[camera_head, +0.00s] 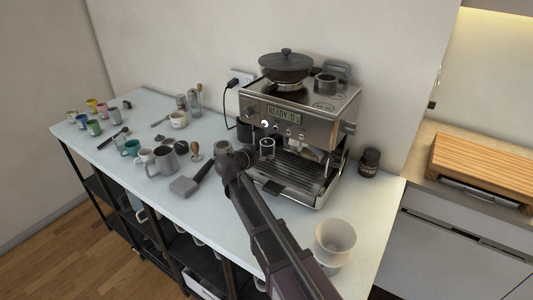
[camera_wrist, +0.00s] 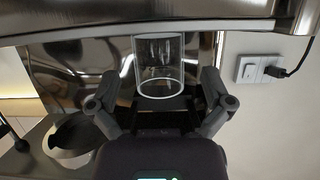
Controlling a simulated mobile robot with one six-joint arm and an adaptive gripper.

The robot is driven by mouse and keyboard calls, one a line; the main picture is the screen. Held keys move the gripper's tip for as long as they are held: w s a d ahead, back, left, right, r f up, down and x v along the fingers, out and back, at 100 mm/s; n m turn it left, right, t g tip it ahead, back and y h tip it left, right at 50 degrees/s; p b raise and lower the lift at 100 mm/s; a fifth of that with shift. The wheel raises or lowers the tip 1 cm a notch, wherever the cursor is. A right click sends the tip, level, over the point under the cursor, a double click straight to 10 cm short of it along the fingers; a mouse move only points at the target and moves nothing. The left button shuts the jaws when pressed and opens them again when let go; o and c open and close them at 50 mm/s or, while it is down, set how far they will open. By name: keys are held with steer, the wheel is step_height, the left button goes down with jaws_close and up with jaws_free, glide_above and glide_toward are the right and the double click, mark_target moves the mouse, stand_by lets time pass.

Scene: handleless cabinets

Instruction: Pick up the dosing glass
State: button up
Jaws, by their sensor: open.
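The dosing glass (camera_wrist: 158,66) is a clear, straight-sided cylinder with a pale ring at its lower end in the wrist view. It also shows in the head view (camera_head: 267,148), small, against the front of the coffee machine. My gripper (camera_wrist: 158,88) is open, with one finger on each side of the glass and a visible gap to each. In the head view my gripper (camera_head: 245,158) is at the machine's front left; its fingers are hard to make out. I cannot tell what the glass rests on.
The steel coffee machine (camera_head: 300,125) stands close behind the glass. A flat-headed grey tool (camera_head: 185,186), a steel pitcher (camera_head: 167,158) and several cups lie to the left. A dark jar (camera_head: 369,162) and a white dripper (camera_head: 335,238) stand to the right. A wall socket (camera_wrist: 258,68) is behind.

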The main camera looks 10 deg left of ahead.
mark_target(271, 142)
steer(key=shift+b+x, duration=0.65)
steer(key=shift+x, duration=1.5)
steer(key=c, duration=1.2)
steer(key=shift+c, duration=0.2)
steer(key=shift+r, duration=0.2)
step_height(271, 142, up, 3)
steer(key=p, duration=0.3)
steer(key=s+r+p, duration=0.1)
steer(key=s+p, duration=0.1)
steer(key=s, duration=1.4)
steer(key=shift+a+r, duration=0.15)
steer(key=shift+r, duration=0.15)
